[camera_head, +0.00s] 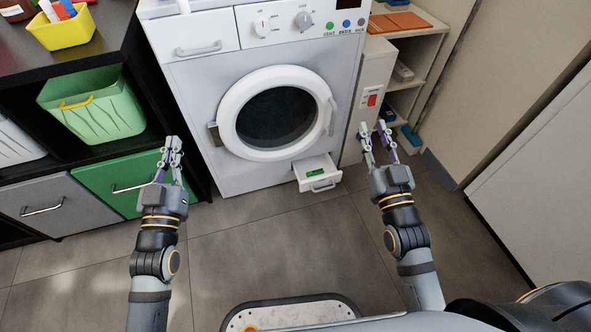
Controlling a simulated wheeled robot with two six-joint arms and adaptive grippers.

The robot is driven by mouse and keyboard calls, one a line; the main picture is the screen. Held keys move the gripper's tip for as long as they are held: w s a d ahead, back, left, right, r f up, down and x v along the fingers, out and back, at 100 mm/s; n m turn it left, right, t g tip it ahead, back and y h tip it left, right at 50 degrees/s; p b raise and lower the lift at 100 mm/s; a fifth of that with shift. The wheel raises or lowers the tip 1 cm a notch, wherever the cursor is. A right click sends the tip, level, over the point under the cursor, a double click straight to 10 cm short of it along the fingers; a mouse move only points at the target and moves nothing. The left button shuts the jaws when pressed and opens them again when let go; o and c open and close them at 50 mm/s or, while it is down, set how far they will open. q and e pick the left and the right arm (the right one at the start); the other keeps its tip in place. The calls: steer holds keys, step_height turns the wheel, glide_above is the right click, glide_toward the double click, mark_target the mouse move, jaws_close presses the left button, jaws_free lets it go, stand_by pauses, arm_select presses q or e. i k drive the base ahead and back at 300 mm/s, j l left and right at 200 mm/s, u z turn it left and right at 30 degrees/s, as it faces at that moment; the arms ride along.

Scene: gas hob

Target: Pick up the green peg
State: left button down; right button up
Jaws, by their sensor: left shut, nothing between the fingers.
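A small green piece (315,172), which looks like the green peg, lies in a small pulled-out drawer (327,185) at the lower right of a white washing machine. Its exact shape is too small to make out. My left gripper (173,142) is shut and empty, well to the left of the drawer, in front of the green cabinet drawer. My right gripper (374,127) is open, with its fingers apart and nothing seen between them. In the picture it is up and to the right of the green piece, apart from it.
The washing machine (206,110) has a round door (230,112), which looks closed. A dark shelf unit (105,60) with a green bin (92,104) and a yellow basket (62,34) stands at left. Open shelves (415,45) stand at right. The tiled floor (270,245) in front is mostly clear.

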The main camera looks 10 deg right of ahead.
mark_target(312, 174)
steer(key=i+j+u, duration=0.1)
steer(key=j, duration=0.35)
steer(key=i+j, duration=0.1)
steer(key=j, duration=0.35)
steer(key=i+j+u, duration=0.15)
steer(key=j, duration=0.25)
